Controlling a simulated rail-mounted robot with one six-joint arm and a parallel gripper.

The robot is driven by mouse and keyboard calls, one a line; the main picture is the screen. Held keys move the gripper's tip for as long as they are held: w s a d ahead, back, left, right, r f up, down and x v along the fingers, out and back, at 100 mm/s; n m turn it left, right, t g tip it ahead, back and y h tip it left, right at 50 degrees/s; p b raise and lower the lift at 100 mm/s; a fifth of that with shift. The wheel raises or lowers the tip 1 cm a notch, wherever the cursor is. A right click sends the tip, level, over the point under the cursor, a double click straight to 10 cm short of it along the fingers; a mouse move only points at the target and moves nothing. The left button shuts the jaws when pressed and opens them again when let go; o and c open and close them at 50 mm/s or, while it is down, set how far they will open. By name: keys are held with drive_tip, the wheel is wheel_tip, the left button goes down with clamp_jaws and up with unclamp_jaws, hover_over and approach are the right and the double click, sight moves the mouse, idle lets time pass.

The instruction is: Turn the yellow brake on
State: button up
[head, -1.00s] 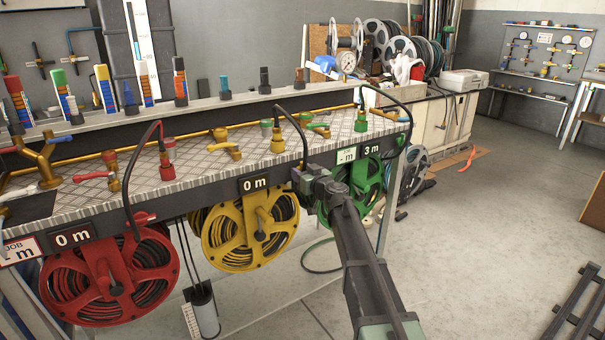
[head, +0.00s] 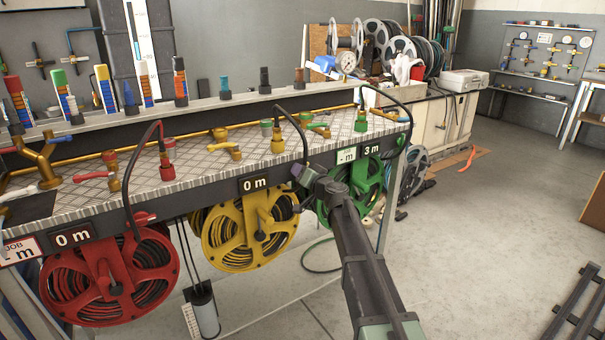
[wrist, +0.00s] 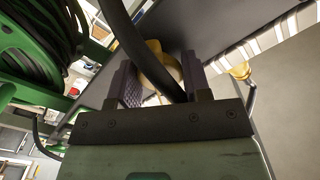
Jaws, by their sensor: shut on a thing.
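The yellow reel (head: 250,232) hangs under the bench edge, below a sign reading 0 m (head: 254,185). My gripper (head: 298,172) is at the bench front, between the yellow reel and the green reel (head: 352,190). In the wrist view its two dark jaws (wrist: 160,82) stand on either side of a rounded dull-yellow knob, the yellow brake (wrist: 154,62), and are shut on it. A black hose (wrist: 142,48) crosses in front and hides part of the knob. In the head view my gripper hides the brake.
The red reel (head: 108,277) hangs at the left under its own 0 m sign. Brass valves and hose couplings stand on the bench top (head: 200,165). A black hose (head: 301,135) arches down close to my gripper. The floor at right is mostly clear.

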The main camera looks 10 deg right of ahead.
drive_tip(key=m, duration=0.5)
drive_tip(key=shift+m, duration=0.3)
drive_tip(key=m, duration=0.5)
drive_tip(key=shift+m, duration=0.3)
drive_tip(key=o, duration=0.9)
drive_tip(key=v, duration=1)
drive_tip(key=shift+s+d, duration=0.15)
drive_tip(key=shift+s, duration=0.25)
